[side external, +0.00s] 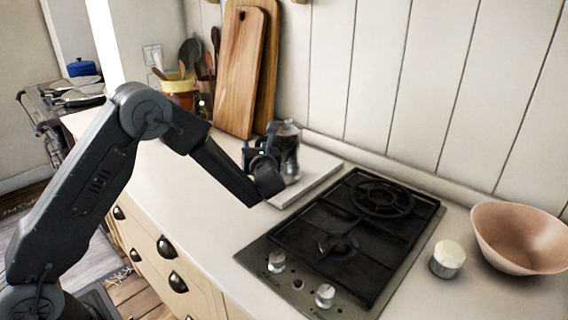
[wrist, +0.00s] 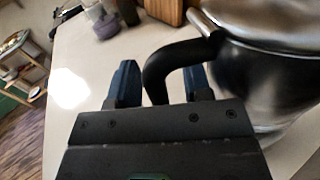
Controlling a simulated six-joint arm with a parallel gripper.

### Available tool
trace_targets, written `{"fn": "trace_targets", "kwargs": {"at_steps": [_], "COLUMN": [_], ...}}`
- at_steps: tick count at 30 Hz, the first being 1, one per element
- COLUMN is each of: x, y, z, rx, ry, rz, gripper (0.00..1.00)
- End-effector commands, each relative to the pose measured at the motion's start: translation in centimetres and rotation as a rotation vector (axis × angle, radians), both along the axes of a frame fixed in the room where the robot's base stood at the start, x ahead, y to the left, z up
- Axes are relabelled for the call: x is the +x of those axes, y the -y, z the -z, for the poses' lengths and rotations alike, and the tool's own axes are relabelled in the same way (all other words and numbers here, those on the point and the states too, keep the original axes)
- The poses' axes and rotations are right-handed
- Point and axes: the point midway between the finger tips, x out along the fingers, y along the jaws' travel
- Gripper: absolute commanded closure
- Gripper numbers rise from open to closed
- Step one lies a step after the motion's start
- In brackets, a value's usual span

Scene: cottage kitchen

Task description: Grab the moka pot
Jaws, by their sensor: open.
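The moka pot (side external: 292,160) stands on a pale board on the counter, partly hidden behind my gripper in the side view. In the wrist view the pot (wrist: 262,75) fills the right side, with a dark body and a shiny metal top. Its black curved handle (wrist: 160,66) reaches left from the body. My gripper (wrist: 160,80) is open, with one finger left of the handle and the other right of it, between handle and pot body. I cannot tell whether the fingers touch it. In the side view my gripper (side external: 272,150) is at the pot.
A gas hob (side external: 350,235) lies right of the pale board (side external: 316,180). A small lidded jar (side external: 447,260) and a wide bowl (side external: 518,238) stand farther right. Wooden cutting boards (side external: 240,75) lean on the wall, beside a utensil crock (side external: 180,92). The counter's left part is mostly clear.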

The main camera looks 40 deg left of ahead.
Motion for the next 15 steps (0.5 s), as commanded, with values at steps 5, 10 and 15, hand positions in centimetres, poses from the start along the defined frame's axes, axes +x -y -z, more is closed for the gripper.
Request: {"fn": "trace_targets", "kwargs": {"at_steps": [5,10,15], "x": [-0.02,-0.03,-0.04], "y": [0.02,0.03,0.04], "z": [0.01,0.02,0.02], "rx": [0.0,0.0,0.0], "ry": [0.0,0.0,0.0], "rz": [0.0,0.0,-0.001], "gripper": [0.62,0.78,0.94]}}
